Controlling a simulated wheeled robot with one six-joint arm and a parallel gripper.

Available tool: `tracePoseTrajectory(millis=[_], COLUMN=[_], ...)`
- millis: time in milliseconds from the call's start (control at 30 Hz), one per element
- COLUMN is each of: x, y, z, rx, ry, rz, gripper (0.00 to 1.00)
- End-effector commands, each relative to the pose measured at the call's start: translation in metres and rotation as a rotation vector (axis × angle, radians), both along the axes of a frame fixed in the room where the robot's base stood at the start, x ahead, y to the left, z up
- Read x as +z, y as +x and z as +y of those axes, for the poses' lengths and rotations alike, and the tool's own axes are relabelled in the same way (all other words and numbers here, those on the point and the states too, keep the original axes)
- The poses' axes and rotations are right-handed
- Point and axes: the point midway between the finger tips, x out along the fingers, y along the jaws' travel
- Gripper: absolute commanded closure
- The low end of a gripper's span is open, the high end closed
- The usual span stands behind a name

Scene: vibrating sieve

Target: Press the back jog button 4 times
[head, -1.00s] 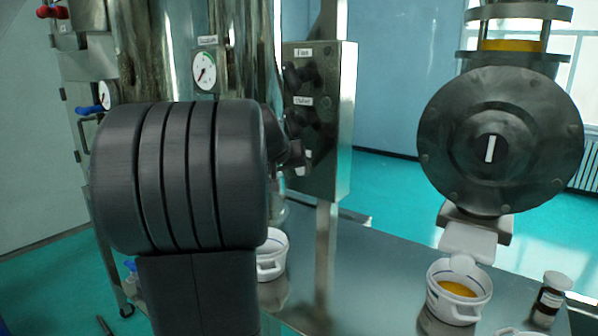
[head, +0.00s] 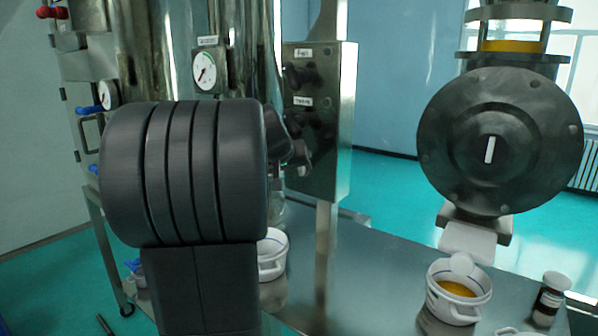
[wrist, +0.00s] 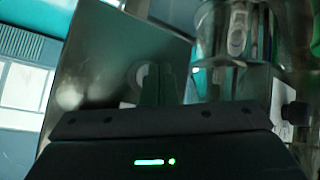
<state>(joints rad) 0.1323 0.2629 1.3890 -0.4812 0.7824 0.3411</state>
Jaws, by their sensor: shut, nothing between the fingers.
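A steel control box (head: 343,125) stands on a post right of the steel vessel, with dark knobs and small labels on its face. The labels are too blurred to read with certainty. The back jog button cannot be picked out in the head view; my arm covers part of that area. My gripper (wrist: 158,85) is shut and empty in the wrist view, its fingers in front of a steel panel (wrist: 95,60). A pale round fitting (wrist: 141,74) shows just behind the fingertips; whether they touch it I cannot tell. In the head view my gripper is mostly hidden behind my arm.
A gauge (head: 205,69) sits on the vessel. A large round dark flange (head: 520,170) is at the right. Below it, a white tub (head: 447,310) of yellow material and a brown bottle (head: 551,300) stand on the steel table (head: 365,265). Another white tub (head: 271,262) is beside my arm.

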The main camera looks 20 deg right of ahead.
Motion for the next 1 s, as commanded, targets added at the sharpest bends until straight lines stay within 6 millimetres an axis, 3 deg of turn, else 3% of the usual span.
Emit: tracePoseTrajectory(millis=[1000], x=[-0.0004], y=[0.0055], z=[-0.007], rx=[0.0], ry=[0.0], rz=[0.0], gripper=[1.0])
